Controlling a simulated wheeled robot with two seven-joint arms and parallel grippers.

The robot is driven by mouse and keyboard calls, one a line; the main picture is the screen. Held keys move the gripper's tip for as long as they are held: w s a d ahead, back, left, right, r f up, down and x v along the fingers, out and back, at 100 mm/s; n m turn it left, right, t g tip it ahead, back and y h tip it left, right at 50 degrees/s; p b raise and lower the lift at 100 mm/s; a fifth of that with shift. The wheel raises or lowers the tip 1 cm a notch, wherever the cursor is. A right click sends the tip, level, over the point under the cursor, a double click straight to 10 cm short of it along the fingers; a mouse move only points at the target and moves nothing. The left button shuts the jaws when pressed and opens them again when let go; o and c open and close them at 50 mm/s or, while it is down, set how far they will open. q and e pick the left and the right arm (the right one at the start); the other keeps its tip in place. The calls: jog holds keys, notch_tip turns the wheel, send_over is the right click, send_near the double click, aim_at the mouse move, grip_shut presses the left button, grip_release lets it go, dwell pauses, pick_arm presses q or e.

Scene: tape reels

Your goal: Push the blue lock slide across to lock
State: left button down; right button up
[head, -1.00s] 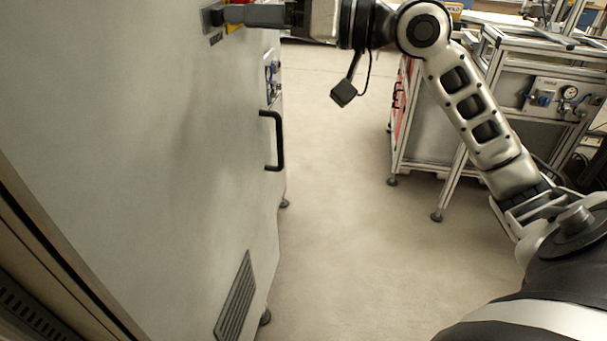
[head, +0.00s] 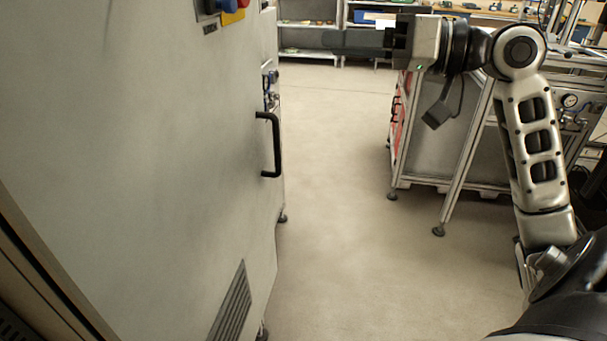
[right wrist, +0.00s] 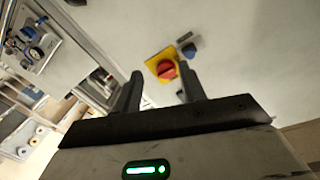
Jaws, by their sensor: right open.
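The blue lock slide (head: 211,5) sits on the grey cabinet face, cut by the top edge of the head view, just left of a yellow plate (head: 234,16) with a red knob (head: 243,3). The slide also shows in the right wrist view (right wrist: 190,51), beside the yellow plate and red knob (right wrist: 166,70). My right gripper (head: 328,42) hangs in the air to the right of the cabinet, apart from the slide. Its two dark fingers (right wrist: 160,82) are spread and empty, pointing toward the cabinet. My left gripper is not in view.
The grey cabinet (head: 130,160) fills the left side, with a black handle (head: 274,145) sticking out at its right edge. A metal-framed workstation (head: 440,150) stands at the right, behind my right arm. The floor between them is clear.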

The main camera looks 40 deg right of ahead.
jog(key=w+f+m+h+p, duration=0.1)
jog(key=w+f+m+h, duration=0.35)
jog(key=f, duration=0.95)
jog(key=a+f+n+g+h+p, duration=0.1)
jog(key=a+f, duration=0.3)
jog(key=f, duration=1)
jog(key=shift+s+f+g, duration=0.2)
jog(key=shift+f+g, duration=0.05)
jog(key=shift+g, duration=0.05)
jog(key=shift+a+h, duration=0.1)
jog(key=shift+h, duration=0.15)
